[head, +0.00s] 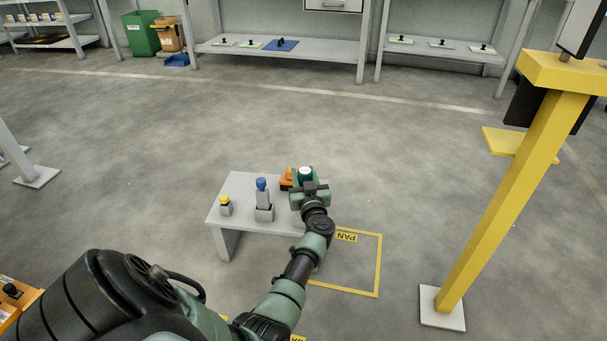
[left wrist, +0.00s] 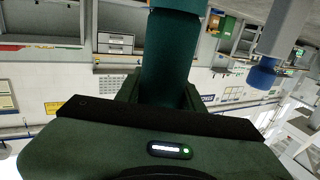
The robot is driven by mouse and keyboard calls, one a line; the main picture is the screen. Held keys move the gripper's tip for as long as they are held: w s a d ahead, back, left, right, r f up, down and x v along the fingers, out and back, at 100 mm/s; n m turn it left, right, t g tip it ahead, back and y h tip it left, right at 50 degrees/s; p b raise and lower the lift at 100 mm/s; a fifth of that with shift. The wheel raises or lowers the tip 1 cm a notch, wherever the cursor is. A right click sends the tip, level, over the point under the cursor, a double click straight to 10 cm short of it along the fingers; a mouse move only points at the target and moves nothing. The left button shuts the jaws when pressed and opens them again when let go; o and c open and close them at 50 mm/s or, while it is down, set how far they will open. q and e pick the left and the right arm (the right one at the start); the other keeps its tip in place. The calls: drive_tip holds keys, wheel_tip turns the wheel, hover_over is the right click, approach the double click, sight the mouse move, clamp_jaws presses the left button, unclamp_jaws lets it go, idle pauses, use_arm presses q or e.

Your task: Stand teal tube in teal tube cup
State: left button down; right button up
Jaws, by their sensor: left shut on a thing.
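The teal tube (head: 305,172) is in my left gripper (head: 308,188), above the right part of a small white table. In the left wrist view the dark teal tube (left wrist: 168,60) stands out from between the jaws, which are shut on it. A lighter teal band shows at the frame's top edge. The gripper and arm cover the table's right end, and I cannot make out the teal tube cup. My right gripper is not in view.
On the white table (head: 238,187) stand a blue tube (head: 262,184) in a grey cup (head: 264,213) and a small yellow-topped piece (head: 225,202). An orange thing (head: 286,180) is partly hidden behind my gripper.

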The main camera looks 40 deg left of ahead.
use_arm(q)
drive_tip(key=c, duration=0.8)
unclamp_jaws()
drive_tip(key=shift+r, duration=0.1)
drive_tip(key=p+v, duration=0.4)
drive_tip(key=v, duration=0.3)
drive_tip(key=shift+s+d, duration=0.2)
drive_tip(key=shift+d, duration=0.15)
